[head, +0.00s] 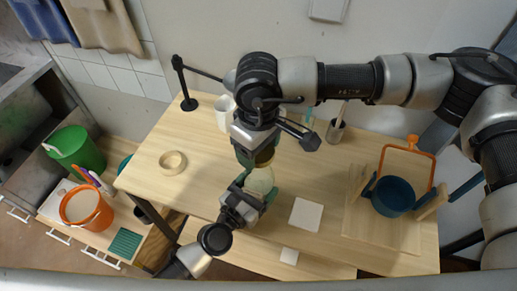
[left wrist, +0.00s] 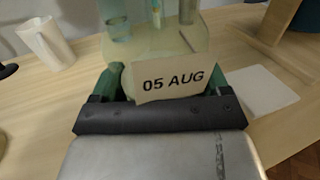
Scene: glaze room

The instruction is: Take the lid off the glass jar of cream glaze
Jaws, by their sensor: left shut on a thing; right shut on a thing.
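The glass jar of pale cream glaze (head: 260,181) is upright near the table's front edge in the head view. My left gripper (head: 257,190) is shut around its body from the front. In the left wrist view the jar (left wrist: 165,48) shows close up between the green finger pads, with a cream label (left wrist: 168,83) reading "05 AUG". My right gripper (head: 263,158) points down directly above the jar and is shut on the lid, which it mostly hides. I cannot tell whether the lid is seated on the jar or parted from it.
A white tile (head: 306,214) lies right of the jar. A tape roll (head: 172,162) lies left, a white pitcher (head: 223,112) stands behind. A blue pot (head: 393,196) and orange-handled frame (head: 410,148) occupy the right end. Green (head: 76,150) and orange (head: 86,208) buckets stand left, off the table.

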